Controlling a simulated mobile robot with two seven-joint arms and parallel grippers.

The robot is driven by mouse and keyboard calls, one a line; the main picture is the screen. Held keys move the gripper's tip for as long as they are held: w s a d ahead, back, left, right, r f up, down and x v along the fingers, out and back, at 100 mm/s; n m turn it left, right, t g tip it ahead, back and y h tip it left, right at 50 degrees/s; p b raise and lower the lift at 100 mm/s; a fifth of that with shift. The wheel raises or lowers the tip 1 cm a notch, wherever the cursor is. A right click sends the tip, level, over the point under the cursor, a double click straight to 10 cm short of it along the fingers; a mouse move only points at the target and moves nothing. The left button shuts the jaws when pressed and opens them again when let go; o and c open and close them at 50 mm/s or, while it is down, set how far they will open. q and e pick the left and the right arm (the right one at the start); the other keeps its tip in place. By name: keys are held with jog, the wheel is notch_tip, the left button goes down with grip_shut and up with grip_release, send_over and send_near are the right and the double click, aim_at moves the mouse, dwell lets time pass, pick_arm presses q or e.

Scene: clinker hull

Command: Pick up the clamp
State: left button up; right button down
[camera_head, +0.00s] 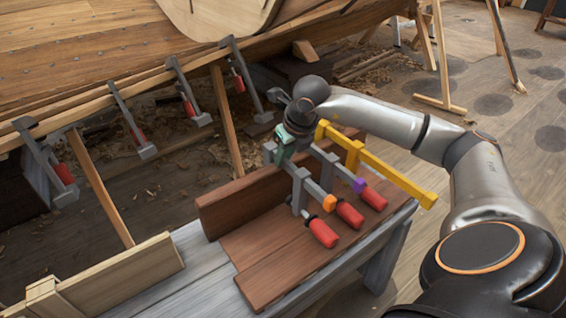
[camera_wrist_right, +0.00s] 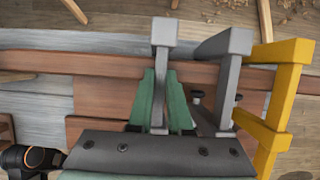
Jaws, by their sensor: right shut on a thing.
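My right gripper (camera_head: 283,153) is at the rack on the bench, reaching down to a row of bar clamps. In the right wrist view its green fingers (camera_wrist_right: 162,105) are shut on a grey clamp (camera_wrist_right: 161,62), whose upright bar stands between them. The held clamp's lower part is hidden by the gripper body in that view. Beside it on the right is another grey clamp (camera_wrist_right: 222,70), then a yellow clamp (camera_wrist_right: 284,85). In the head view red handles (camera_head: 350,213) show, with an orange and a purple collar close by. My left gripper is not in view.
The reddish-brown wooden rack (camera_head: 245,205) stands on a grey bench (camera_head: 205,262). Several clamps (camera_head: 130,120) hang along the hull plank (camera_head: 90,75). A wooden box (camera_head: 120,277) is at the front left. Trestle legs stand at the upper right.

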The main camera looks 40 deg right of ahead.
jog(key=shift+r, duration=0.25)
